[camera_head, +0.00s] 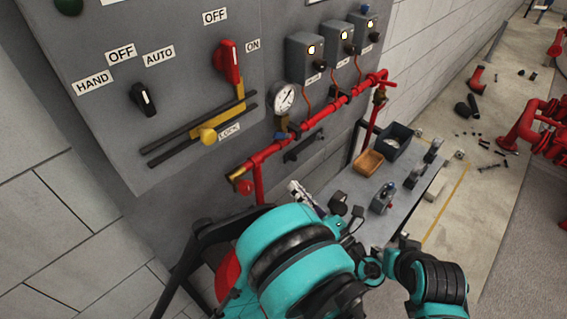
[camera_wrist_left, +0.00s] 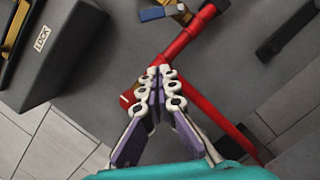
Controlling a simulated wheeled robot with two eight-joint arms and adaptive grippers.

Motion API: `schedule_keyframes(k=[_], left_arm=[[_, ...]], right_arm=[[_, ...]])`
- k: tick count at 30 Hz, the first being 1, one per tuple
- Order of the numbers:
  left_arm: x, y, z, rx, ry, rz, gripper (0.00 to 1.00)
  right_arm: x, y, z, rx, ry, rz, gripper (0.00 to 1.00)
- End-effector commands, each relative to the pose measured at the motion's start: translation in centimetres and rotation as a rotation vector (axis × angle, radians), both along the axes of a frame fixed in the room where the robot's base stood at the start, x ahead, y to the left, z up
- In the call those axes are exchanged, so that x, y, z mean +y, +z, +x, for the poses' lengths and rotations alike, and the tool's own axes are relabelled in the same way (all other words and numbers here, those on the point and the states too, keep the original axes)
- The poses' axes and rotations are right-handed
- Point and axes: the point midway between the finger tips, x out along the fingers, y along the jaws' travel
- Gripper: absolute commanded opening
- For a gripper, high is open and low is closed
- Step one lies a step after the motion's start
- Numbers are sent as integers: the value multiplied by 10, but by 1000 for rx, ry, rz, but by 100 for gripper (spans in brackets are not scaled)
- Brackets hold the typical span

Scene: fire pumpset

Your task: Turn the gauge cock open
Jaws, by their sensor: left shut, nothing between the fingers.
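The pressure gauge (camera_head: 285,98) has a white dial and sits above the red pipe on the grey panel. The gauge cock (camera_head: 281,135) is just below it, with a blue lever; in the left wrist view its blue lever (camera_wrist_left: 153,13) and brass body show at the top edge. My left gripper (camera_head: 295,186) is below the red pipe, apart from the cock. In the left wrist view my left gripper (camera_wrist_left: 159,72) has its fingers together, empty, in front of the red pipe.
The red pipe (camera_head: 325,115) runs diagonally along the panel. A yellow-handled lock bar (camera_head: 207,135) and red switch (camera_head: 228,62) are to the left. A bench (camera_head: 345,187) with a tan tray (camera_head: 369,162) and dark bin (camera_head: 397,142) stands right.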

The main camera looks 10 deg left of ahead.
Motion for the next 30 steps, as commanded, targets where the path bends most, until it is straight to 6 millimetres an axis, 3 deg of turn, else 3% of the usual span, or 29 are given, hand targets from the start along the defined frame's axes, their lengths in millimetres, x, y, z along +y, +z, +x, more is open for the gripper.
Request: schedule_keyframes(k=[15, 21, 30], left_arm=[[75, 19, 64, -1, 6, -4, 0], [61, 43, 78, 0, 0, -4, 0], [58, 52, 83, 0, 0, -4, 0]], right_arm=[[0, -9, 0, 0, 0, 0, 40], [0, -8, 0, 0, 0, 0, 40], [0, -8, 0, 0, 0, 0, 40]])
